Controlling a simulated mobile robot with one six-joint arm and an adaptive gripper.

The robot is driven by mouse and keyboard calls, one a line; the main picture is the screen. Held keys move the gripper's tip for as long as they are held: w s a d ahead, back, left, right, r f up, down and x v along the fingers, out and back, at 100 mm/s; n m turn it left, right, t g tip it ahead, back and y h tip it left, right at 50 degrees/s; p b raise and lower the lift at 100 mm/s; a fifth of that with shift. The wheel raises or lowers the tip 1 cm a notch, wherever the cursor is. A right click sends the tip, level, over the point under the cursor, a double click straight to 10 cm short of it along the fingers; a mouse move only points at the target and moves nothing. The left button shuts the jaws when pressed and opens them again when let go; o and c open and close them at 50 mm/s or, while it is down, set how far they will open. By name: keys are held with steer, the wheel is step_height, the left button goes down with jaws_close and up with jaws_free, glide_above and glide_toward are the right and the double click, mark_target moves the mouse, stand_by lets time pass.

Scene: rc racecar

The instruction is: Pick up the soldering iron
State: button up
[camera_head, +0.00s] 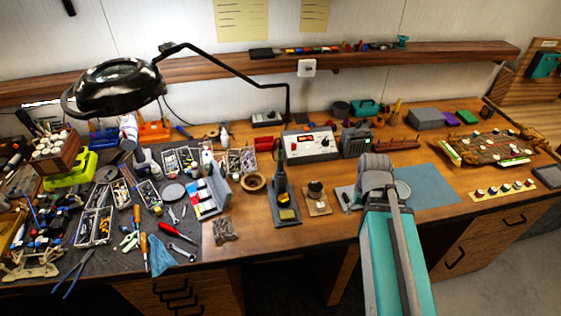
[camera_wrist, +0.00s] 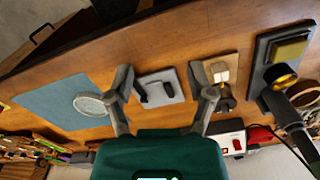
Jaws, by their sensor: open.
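The soldering iron (camera_head: 281,162) appears to stand upright in its dark holder (camera_head: 287,214), which has a yellow sponge at the front. In the wrist view the iron (camera_wrist: 290,125) shows as a dark shaft at the right edge, beside the holder's brass ring and the sponge (camera_wrist: 289,49). My gripper (camera_wrist: 160,80) is open, with its fingers spread and nothing held. A grey plate with a black piece (camera_wrist: 158,90) lies below and between the fingers. In the head view my gripper (camera_head: 375,168) is to the right of the iron, above the bench.
A small wooden stand (camera_head: 317,201) sits between my gripper and the holder. A white soldering station (camera_head: 309,145) stands behind. A blue mat (camera_head: 430,186) lies right. Tools and parts trays crowd the left, under a black magnifier lamp (camera_head: 115,84).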

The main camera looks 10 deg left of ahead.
steer(key=w+a+r+n+p, duration=0.3)
steer(key=w+a+r+p, duration=0.6)
steer(key=a+r+p, duration=0.15)
step_height(320, 180, up, 10)
steer(key=n+p, duration=0.3)
steer(key=p, duration=0.6)
glide_above(280, 148)
steer(key=shift+w+d+f, duration=0.15)
steer(key=shift+w+d, duration=0.15)
steer(key=shift+w, duration=0.15)
steer(key=shift+f, duration=0.15)
step_height(280, 148, down, 8)
steer(key=b, duration=0.8)
steer(key=shift+f+b, duration=0.2)
steer(key=shift+b, duration=0.1)
steer(key=shift+f, duration=0.15)
steer(key=f+b, duration=0.3)
steer(key=shift+s+a, duration=0.15)
steer(key=shift+a, duration=0.15)
steer(key=shift+f+b, duration=0.95)
steer(key=shift+b, duration=0.15)
